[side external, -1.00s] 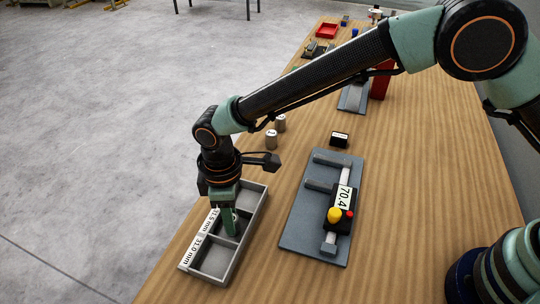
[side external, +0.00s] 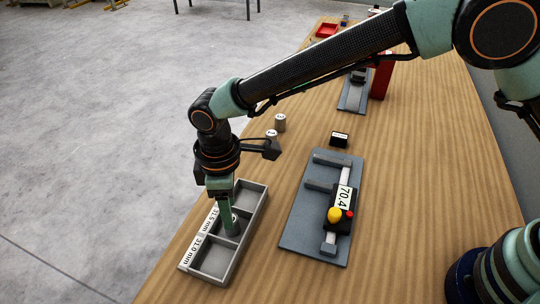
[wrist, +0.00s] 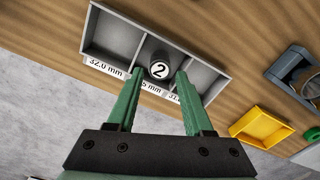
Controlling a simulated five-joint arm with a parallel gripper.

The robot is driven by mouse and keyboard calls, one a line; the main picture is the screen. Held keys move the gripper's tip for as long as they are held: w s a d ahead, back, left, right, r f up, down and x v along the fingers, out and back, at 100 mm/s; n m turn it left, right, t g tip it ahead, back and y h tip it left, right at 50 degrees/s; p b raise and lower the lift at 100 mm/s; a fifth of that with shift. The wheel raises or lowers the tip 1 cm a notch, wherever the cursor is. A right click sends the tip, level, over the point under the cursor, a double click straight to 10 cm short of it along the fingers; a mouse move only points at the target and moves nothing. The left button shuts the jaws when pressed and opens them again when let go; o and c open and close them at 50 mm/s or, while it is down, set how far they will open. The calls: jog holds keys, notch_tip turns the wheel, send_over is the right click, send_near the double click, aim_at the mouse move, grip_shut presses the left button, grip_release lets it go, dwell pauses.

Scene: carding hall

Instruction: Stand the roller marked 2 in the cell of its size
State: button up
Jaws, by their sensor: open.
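The roller marked 2 (wrist: 158,68) stands upright in the middle cell of the grey three-cell tray (wrist: 119,17). That cell's label is partly hidden by my gripper; in the side view it reads 31.5 mm. The outer cells are empty, labelled 32.0 mm and 31.0 mm. My gripper (wrist: 163,76) is open, with its fingers on either side of the roller in the wrist view. In the side view my gripper (side external: 230,225) comes down over the middle cell of the tray (side external: 256,211) and partly hides the roller (side external: 235,219).
Two other rollers (side external: 280,122) (side external: 272,133) stand on the bench behind the tray. A gauge (side external: 341,205) reading 70.4 lies on a blue-grey plate (side external: 300,235) to the right. A small black block (side external: 340,139) stands beyond it. A yellow bin (wrist: 262,127) shows in the wrist view.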

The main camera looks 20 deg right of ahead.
notch_tip(320, 180, up, 8)
jog(key=w+d+r+m+t, duration=0.1)
jog(key=w+d+r+m, duration=0.2)
jog(key=d+r, duration=0.6)
jog(key=s+d+r+m+t+y, duration=0.1)
jog(key=d+r+m+t, duration=0.2)
jog(key=d, duration=0.9)
jog(key=s+d+m, duration=0.3)
jog(key=s+d, duration=0.1)
jog(key=d, duration=0.4)
jog(key=s+d+m+t+h, duration=0.1)
jog(key=s+d+m, duration=0.3)
jog(key=d, duration=0.4)
jog(key=shift+s+f+m+t, duration=0.3)
jog(key=shift+s+f, duration=0.05)
jog(key=shift+s, duration=0.1)
